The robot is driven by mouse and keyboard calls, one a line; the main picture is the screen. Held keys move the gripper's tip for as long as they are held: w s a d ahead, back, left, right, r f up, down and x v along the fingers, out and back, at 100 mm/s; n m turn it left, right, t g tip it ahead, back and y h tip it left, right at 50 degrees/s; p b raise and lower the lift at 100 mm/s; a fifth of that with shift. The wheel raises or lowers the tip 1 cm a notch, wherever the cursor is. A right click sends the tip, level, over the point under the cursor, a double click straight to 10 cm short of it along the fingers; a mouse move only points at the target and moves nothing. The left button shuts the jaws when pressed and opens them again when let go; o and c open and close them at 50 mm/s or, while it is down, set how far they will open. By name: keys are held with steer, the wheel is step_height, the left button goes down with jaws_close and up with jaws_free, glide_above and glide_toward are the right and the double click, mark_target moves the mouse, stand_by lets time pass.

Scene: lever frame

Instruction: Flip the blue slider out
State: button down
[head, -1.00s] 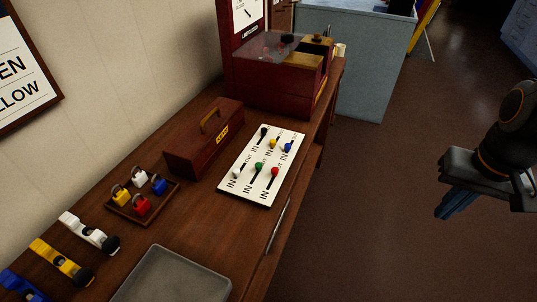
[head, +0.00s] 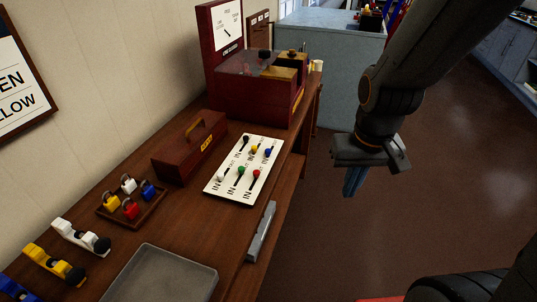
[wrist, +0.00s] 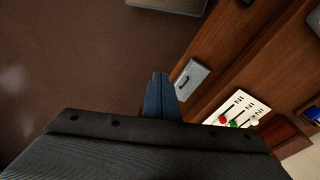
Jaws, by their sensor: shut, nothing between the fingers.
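The blue slider (head: 268,152) is a small round knob at the far right of a white board (head: 216,187) on the wooden table. Black, yellow, white, green and red knobs share the board, in slots with IN marks. I cannot tell clearly at which end of its slot the blue knob sits. My gripper (head: 352,184) is shut and empty, pointing down over the floor, right of the table and apart from the board. In the wrist view its blue fingers (wrist: 160,80) are together, and part of the board (wrist: 252,107) shows at the lower right; the blue knob is not clear there.
A tray of padlocks (head: 140,212) and a grey tray (head: 165,275) are nearer.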

steer(key=w+n+t, duration=0.2)
steer(key=w+n, duration=0.3)
steer(key=w, duration=0.1)
steer(key=w+a+n+t+y, duration=0.1)
steer(key=w+a+n+y, duration=0.1)
steer(key=a+n, duration=0.3)
steer(key=w+a+n+t+y+p, duration=0.1)
steer(key=w+a+n+y, duration=0.1)
steer(key=w+a+n, duration=0.3)
steer(key=a+n, duration=0.1)
steer(key=a, duration=0.2)
steer(key=shift+w+a+f+t, duration=0.25)
steer(key=shift+a+f+t, duration=0.05)
steer(key=shift+a+f, duration=0.1)
steer(key=b, duration=0.1)
glide_toward(265, 167)
steer(key=x, duration=0.5)
steer(key=shift+d, duration=0.15)
steer(key=shift+w+r+p, duration=0.15)
steer(key=shift+w+p, duration=0.4)
steer(key=shift+w, duration=0.65)
steer(key=shift+w+d+p, duration=0.1)
steer(key=shift+w+p, duration=0.25)
steer(key=shift+w, duration=0.5)
